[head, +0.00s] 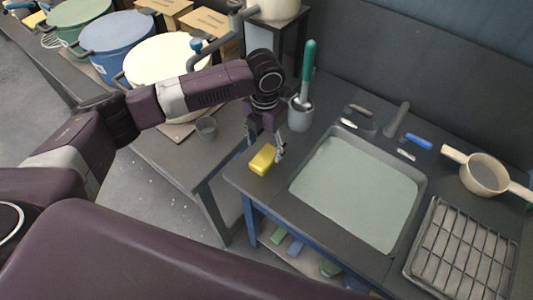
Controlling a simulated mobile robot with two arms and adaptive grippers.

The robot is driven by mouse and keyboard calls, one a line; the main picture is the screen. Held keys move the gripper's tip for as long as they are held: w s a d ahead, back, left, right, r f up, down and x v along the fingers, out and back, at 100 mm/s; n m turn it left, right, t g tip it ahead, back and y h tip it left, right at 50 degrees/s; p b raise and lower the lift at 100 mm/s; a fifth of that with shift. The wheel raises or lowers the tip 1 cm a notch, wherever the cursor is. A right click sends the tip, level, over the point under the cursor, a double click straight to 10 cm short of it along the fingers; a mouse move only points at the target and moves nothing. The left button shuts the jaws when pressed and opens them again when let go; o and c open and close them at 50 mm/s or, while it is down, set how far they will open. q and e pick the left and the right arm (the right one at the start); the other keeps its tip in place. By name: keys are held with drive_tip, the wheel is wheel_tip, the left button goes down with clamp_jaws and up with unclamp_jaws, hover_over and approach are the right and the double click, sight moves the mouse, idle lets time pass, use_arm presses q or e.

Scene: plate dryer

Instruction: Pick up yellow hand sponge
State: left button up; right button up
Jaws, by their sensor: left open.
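The yellow hand sponge (262,160) lies on the dark counter, near its left corner and left of the sink. My left gripper (277,147) points down right at the sponge, its fingers by the sponge's right and far side. It is open. I cannot tell whether a finger touches the sponge. My right gripper is not in view.
A sink (355,190) fills the counter's middle. A grey holder with a green-handled brush (308,62) stands behind my gripper. A pan (484,174) and a wire rack (462,254) are at the right.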

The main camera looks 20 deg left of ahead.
sight(265, 156)
use_arm(q)
drive_tip(key=f+p, duration=0.1)
drive_tip(key=f, duration=0.2)
drive_tip(key=shift+s+f+p, duration=0.2)
drive_tip(key=shift+p, duration=0.2)
drive_tip(key=shift+w+f, duration=0.15)
drive_tip(key=shift+f, duration=0.9)
drive_tip(key=shift+c, duration=0.2)
drive_tip(key=c, duration=1)
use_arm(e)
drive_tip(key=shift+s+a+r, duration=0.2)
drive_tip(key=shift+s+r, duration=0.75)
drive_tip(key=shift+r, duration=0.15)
